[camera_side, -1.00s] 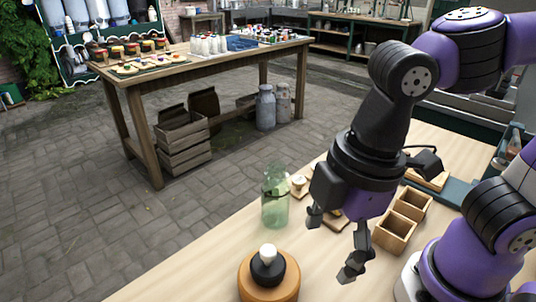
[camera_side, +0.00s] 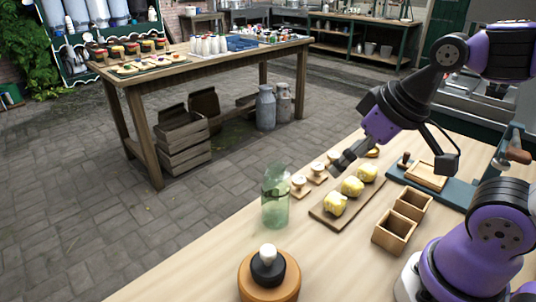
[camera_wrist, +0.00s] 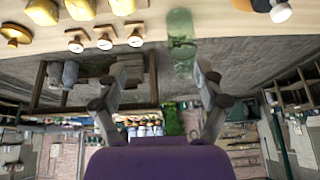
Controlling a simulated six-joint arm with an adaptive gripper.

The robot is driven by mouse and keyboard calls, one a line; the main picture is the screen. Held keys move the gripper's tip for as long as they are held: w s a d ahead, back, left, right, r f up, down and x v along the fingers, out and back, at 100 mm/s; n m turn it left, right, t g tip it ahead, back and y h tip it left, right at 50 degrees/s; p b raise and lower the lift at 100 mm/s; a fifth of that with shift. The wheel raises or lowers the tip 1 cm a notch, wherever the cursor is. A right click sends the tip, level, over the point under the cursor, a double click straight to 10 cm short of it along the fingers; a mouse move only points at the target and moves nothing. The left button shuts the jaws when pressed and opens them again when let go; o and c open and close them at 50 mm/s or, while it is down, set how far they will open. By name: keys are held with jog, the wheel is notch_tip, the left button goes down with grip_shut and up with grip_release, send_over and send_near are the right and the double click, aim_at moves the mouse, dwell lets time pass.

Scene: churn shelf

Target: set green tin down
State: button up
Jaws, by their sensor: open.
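I cannot make out a green tin in either view. The nearest green thing is a clear green glass jar (camera_side: 275,200), upright on the light wooden bench; it also shows at the top of the wrist view (camera_wrist: 181,45). My gripper (camera_side: 392,164) is above the far part of the bench, right of the jar and apart from it. Its two fingers are spread wide with nothing between them, also in the wrist view (camera_wrist: 160,103).
Yellow lumps (camera_side: 352,187) lie on a wooden board (camera_side: 322,217) below my gripper. Small wooden stamps (camera_side: 299,186) stand left of it. Two open wooden boxes (camera_side: 392,237) are to the right. A black, white-topped knob on an orange round base (camera_side: 268,285) is in front.

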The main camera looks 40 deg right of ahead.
jog(key=a+f+m+g+y, duration=0.3)
jog(key=a+f+g+y, duration=0.1)
jog(key=a+f+g, duration=0.3)
jog(key=s+a+f+m+g+y, duration=0.1)
jog(key=s+a+f+m+g, duration=0.1)
jog(key=s+a, duration=0.2)
jog(key=s+a+f+m+g+y, duration=0.2)
jog(key=s+a+g, duration=0.1)
jog(key=s+a, duration=0.1)
jog(key=s+a+f+m+g+y, duration=0.1)
jog(key=s+a+f+g+y, duration=0.1)
jog(key=s+a+g, duration=0.1)
jog(key=shift+s+a+f+m, duration=0.1)
jog(key=shift+s+a+m, duration=0.3)
jog(key=shift+s+a, duration=0.4)
jog(key=shift+c, duration=0.4)
jog(key=c, duration=1)
jog(key=shift+c, duration=0.2)
jog(key=shift+w, duration=0.1)
jog(key=shift+c, duration=0.8)
